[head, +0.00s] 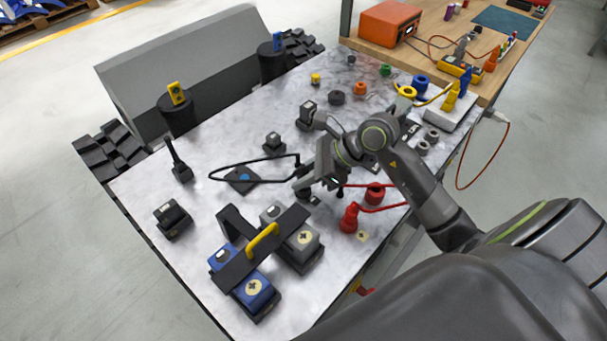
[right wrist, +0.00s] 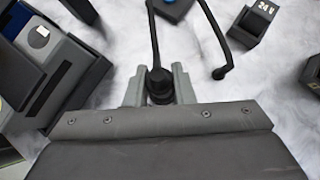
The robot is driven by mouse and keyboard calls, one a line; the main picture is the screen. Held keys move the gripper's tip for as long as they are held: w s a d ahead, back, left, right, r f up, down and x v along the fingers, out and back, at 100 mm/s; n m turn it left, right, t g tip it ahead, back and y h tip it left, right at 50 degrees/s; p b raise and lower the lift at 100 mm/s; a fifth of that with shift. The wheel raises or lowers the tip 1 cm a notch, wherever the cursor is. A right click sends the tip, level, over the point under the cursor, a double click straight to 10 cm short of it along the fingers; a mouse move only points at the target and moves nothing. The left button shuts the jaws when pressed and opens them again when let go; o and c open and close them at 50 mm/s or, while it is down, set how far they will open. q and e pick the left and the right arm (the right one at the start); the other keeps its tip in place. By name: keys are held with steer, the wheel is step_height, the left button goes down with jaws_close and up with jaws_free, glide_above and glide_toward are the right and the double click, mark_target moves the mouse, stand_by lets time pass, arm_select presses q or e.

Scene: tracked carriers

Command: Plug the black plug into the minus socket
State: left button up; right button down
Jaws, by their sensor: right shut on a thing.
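My right gripper (head: 306,184) is over the marble-patterned table, its arm coming in from the right. In the right wrist view its fingers (right wrist: 160,88) are shut on the black plug (right wrist: 159,78), with a black cable (right wrist: 154,40) leading away from it. In the head view the cable (head: 240,162) loops left of the gripper. I cannot make out a minus mark, so I cannot tell which thing is the minus socket. A small dark piece (head: 311,199) lies just below the gripper, partly hidden. My left gripper is not in view.
A blue and grey block pair (head: 241,266) with a yellow handle stands in front. A red plug (head: 348,218) and red round piece (head: 375,194) are close on the right. A dark plate (head: 242,180) with a blue disc lies left.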

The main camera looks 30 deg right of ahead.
steer(key=shift+f+b, duration=0.3)
steer(key=shift+b, duration=0.1)
steer(key=c, duration=1.1)
jaws_free()
steer(key=shift+c, duration=0.2)
steer(key=p+v, duration=0.2)
steer(key=v, duration=1.5)
steer(key=shift+p, duration=0.3)
steer(key=shift+s+d+r, duration=0.1)
steer(key=shift+r, duration=0.05)
